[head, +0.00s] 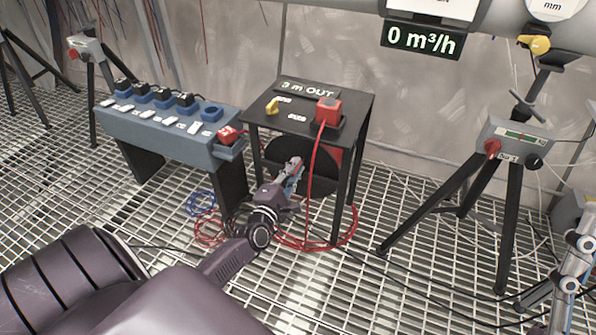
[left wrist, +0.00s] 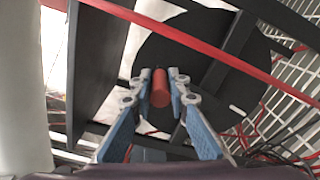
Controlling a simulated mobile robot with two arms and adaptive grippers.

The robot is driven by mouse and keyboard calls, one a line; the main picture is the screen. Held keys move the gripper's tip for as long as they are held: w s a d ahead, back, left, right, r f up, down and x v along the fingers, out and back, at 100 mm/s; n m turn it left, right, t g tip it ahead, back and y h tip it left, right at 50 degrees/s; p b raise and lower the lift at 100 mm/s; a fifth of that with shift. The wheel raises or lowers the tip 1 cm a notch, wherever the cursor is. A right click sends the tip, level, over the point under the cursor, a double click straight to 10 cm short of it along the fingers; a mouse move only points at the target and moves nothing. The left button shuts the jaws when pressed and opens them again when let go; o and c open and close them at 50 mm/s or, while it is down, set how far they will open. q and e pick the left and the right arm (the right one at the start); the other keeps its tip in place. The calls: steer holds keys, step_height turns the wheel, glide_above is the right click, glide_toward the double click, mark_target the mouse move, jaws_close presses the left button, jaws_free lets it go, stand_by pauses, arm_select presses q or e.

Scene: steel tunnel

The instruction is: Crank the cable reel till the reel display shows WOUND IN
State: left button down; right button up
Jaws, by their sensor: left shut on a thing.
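The cable reel is a dark disc (head: 318,158) under a small black table (head: 362,95). It also shows as a black disc (left wrist: 205,50) in the left wrist view. The reel display (head: 308,88) on the table top reads "3 m OUT". My left gripper (head: 294,168) is at the front of the reel. In the left wrist view my left gripper (left wrist: 160,88) is shut on the red crank handle (left wrist: 160,93), one finger on each side. The handle is hidden by my fingers in the head view.
A red cable (head: 311,175) hangs from a red box (head: 328,110) on the table, close beside my left gripper, and coils on the grating. A blue-grey socket bench (head: 165,130) stands left. A tripod box (head: 515,142) stands right. A wall display (head: 421,39) reads "0 m³/h".

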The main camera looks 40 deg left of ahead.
arm_select(q)
steer(key=shift+a, duration=0.15)
steer(key=c, duration=1.8)
jaws_free()
steer(key=shift+s, duration=0.1)
steer(key=shift+c, duration=0.2)
steer(key=v, duration=1.2)
steer(key=shift+f, duration=0.1)
